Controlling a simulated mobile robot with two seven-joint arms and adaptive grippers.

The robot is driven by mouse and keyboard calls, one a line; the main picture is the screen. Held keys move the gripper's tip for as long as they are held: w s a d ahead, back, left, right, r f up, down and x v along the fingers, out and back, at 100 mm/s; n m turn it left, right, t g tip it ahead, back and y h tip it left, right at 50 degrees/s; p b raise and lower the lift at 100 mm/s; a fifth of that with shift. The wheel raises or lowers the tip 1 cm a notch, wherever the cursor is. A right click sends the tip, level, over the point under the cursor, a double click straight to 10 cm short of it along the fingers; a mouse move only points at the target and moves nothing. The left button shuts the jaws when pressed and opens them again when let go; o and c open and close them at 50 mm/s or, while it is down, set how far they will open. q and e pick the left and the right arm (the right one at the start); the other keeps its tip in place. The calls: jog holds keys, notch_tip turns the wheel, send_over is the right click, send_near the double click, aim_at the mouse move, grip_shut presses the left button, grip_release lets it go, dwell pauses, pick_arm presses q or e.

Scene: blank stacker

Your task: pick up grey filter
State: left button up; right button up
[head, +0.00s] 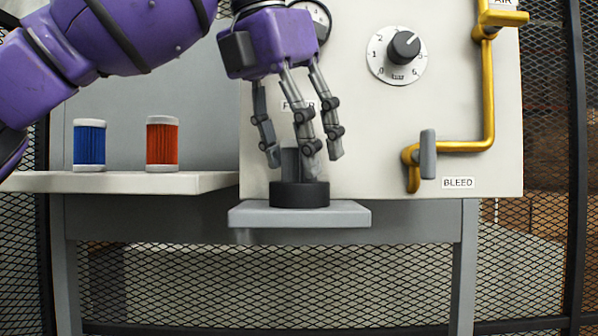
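A grey part (290,163), which looks like the grey filter, stands upright in a round black holder (300,195) on a small grey shelf (252,216). My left gripper (304,152) points down from above, its fingers spread apart around the upper part of the grey piece. The fingers hide much of it, and contact with them cannot be made out. The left gripper looks open. My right gripper is not in view.
A blue filter (89,146) and a red filter (162,145) with white caps stand on a light side shelf (120,182). Right of the gripper, a panel carries a dial (403,46), a yellow pipe (488,95) and a grey bleed handle (428,154).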

pick_arm(q)
jog(key=c, duration=1.1)
jog(key=shift+c, duration=0.2)
jog(key=shift+r, duration=0.1)
